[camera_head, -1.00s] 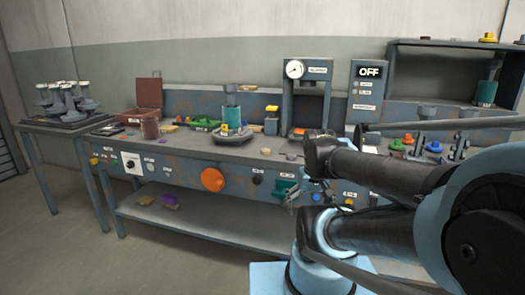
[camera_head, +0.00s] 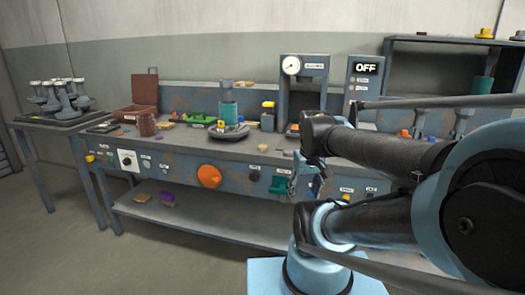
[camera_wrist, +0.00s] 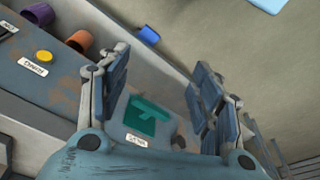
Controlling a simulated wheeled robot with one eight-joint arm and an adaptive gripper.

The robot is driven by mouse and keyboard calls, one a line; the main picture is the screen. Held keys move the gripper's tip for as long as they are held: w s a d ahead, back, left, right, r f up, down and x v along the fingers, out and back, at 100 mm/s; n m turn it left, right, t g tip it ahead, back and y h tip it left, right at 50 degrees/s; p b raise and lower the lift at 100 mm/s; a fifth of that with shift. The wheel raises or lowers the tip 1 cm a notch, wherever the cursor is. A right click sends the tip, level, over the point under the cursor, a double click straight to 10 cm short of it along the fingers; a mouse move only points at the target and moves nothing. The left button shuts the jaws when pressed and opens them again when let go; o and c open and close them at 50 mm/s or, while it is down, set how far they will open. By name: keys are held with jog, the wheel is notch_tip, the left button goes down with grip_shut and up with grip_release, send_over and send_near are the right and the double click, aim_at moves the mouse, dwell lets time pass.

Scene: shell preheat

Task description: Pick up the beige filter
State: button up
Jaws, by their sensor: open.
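I cannot tell for sure which thing is the beige filter. A small beige piece (camera_head: 262,148) lies on the bench top near its front edge in the head view. Another small beige block (camera_head: 142,197) lies on the lower shelf beside a purple one (camera_head: 167,199). My gripper (camera_head: 302,180) is in front of the bench's front panel, to the right of the orange knob and apart from both beige pieces. In the wrist view my gripper (camera_wrist: 163,78) has its two fingers spread wide with nothing between them. No beige piece is clear in the wrist view.
The bench carries a brown open box (camera_head: 145,92), a teal cylinder (camera_head: 228,110) and a gauge press (camera_head: 291,66). An orange knob (camera_head: 209,176) and a green part (camera_wrist: 147,116) stick out from the front. A side table (camera_head: 40,122) is at left. The floor in front is free.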

jog(key=w+a+r+n, duration=0.2)
jog(key=w+r+n, duration=0.2)
jog(key=w+r, duration=0.45)
notch_tip(320, 180, up, 12)
jog(key=n+g+y, duration=0.1)
jog(key=n+g, duration=0.1)
jog(key=n, duration=0.9)
send_over(263, 146)
jog(key=d, duration=0.2)
jog(key=f, duration=0.5)
jog(key=a+f, duration=0.1)
jog(key=f, duration=0.5)
jog(key=a+f, duration=0.1)
jog(key=f, duration=0.5)
jog(key=shift+w, duration=0.1)
jog(key=shift+c, duration=0.6)
jog(key=c, duration=0.7)
